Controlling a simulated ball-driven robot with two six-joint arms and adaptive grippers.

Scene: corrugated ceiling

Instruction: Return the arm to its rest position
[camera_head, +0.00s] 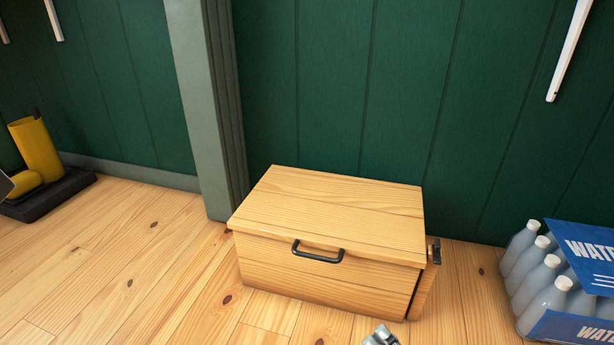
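My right gripper (381,336) shows only as a small grey metal part at the bottom edge, just in front of the wooden chest. It looks apart from the chest, and the rest of it is cut off by the frame. I cannot tell whether it is open or shut. No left gripper can be made out.
A closed wooden chest (335,205) with a black front handle (318,252) stands on the plank floor by the green wall. Bottled water packs (560,285) stand at right.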

